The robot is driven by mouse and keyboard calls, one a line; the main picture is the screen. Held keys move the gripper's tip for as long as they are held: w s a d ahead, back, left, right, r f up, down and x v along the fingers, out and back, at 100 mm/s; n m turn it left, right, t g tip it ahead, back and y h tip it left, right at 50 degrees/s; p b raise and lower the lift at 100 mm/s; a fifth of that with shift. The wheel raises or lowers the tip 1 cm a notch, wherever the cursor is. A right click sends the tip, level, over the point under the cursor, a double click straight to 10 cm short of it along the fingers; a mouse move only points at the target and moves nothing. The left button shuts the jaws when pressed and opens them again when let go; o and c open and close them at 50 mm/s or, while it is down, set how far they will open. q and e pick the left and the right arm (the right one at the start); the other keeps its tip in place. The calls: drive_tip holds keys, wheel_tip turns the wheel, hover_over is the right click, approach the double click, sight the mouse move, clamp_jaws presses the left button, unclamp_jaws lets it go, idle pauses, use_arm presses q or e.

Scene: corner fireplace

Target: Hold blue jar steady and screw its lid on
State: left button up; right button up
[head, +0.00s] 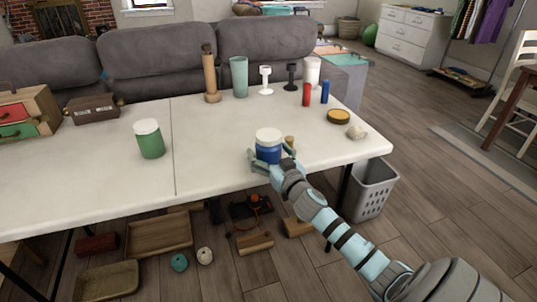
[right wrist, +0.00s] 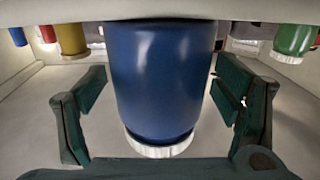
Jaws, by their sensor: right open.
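The blue jar (head: 268,154) stands upright near the front edge of the white table, right of the middle. Its white lid (head: 268,135) sits on top; how tightly it sits cannot be told. My right gripper (head: 270,160) is open, with its fingers on either side of the jar. In the right wrist view, which looks upside down, the blue jar (right wrist: 162,75) fills the middle with the white lid (right wrist: 160,149) below it. Gaps show between the jar and both fingers of the gripper (right wrist: 158,92). My left gripper is not in view.
A green jar (head: 149,141) with a white lid stands left on the table (head: 90,185). The table middle is clear.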

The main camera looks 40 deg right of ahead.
sight(269, 135)
drive_tip(key=c, duration=1.4)
wheel_tip(269, 135, up, 6)
drive_tip(key=p, duration=0.3)
drive_tip(key=shift+f, duration=0.1)
use_arm(q)
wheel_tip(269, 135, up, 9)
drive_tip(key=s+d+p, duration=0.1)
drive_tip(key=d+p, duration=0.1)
drive_tip(key=p, duration=0.4)
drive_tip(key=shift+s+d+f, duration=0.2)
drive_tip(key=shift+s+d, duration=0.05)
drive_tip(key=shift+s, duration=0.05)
use_arm(e)
wheel_tip(269, 135, up, 14)
drive_tip(key=o, duration=0.5)
drive_tip(key=c, duration=0.9)
